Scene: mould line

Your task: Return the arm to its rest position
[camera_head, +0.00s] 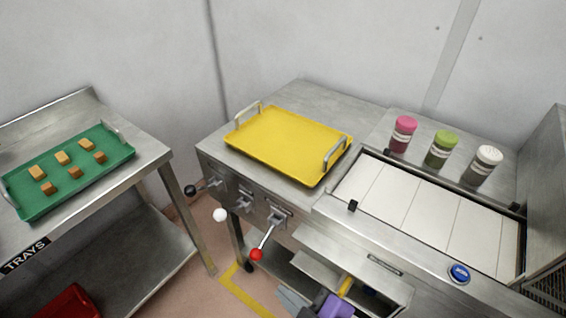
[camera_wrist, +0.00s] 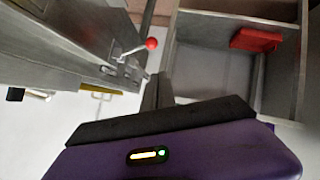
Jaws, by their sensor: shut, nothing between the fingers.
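My gripper (camera_wrist: 158,90) shows in the wrist view as dark closed fingers rising from a black bar on a purple body. The fingers are shut with nothing between them. In the head view a purple part of my arm (camera_head: 338,306) shows low at the bottom edge, in front of the machine and below its counter. Most of the arm is out of view there, so its full pose is hidden.
Levers with black, white and red (camera_head: 257,254) knobs stick out from the machine front near my arm. A yellow tray (camera_head: 290,140) lies on top. Left stands a table with a green tray (camera_head: 110,157) of several brown blocks. Three jars (camera_head: 440,150) stand at right.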

